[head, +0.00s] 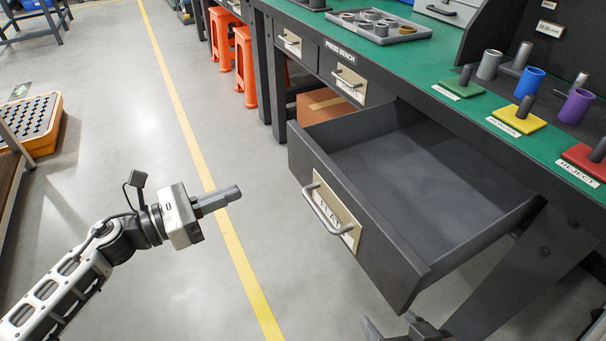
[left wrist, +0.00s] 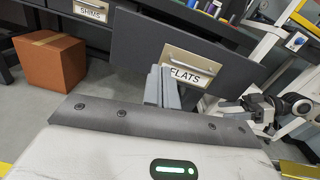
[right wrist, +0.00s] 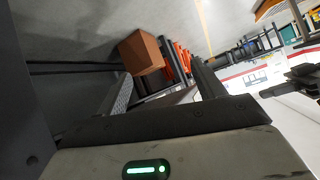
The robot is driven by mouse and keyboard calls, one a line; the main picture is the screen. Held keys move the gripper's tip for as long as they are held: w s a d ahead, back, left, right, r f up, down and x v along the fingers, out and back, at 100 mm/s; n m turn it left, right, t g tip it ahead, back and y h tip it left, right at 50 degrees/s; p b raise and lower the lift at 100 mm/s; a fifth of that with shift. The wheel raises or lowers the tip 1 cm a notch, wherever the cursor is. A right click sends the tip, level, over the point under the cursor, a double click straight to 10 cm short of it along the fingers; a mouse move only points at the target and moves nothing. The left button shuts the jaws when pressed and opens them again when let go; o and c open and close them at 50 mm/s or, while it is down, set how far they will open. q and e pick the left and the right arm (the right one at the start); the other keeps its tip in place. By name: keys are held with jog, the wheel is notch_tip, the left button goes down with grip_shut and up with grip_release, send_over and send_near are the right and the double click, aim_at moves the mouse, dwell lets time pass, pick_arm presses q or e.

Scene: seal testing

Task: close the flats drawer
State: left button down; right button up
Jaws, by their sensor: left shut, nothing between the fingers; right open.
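The flats drawer (head: 405,185) is pulled far out of the green bench and is empty. Its dark front carries a bar handle (head: 325,212) and a label reading FLATS, which also shows in the left wrist view (left wrist: 188,72). My left gripper (head: 236,193) is shut and empty, in the air to the left of the drawer front and apart from it. In the left wrist view its closed fingers appear in front of the drawer front. My right gripper (right wrist: 163,85) is open with nothing between its fingers; in the head view the drawer mostly hides it.
The bench top (head: 450,110) holds a grey tray (head: 375,27) of rings and several coloured blocks with cylinders. A closed shims drawer (head: 349,82) is beside the open one. A cardboard box (left wrist: 50,60) stands under the bench.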

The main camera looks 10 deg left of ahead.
pick_arm(q)
jog(key=m, duration=0.1)
send_near(311, 166)
jog(key=shift+m+g, duration=0.3)
jog(key=x, duration=0.5)
jog(key=shift+w+r+p, duration=0.1)
jog(key=shift+w+p, duration=0.15)
jog(key=shift+p, duration=0.1)
jog(key=shift+x, duration=0.8)
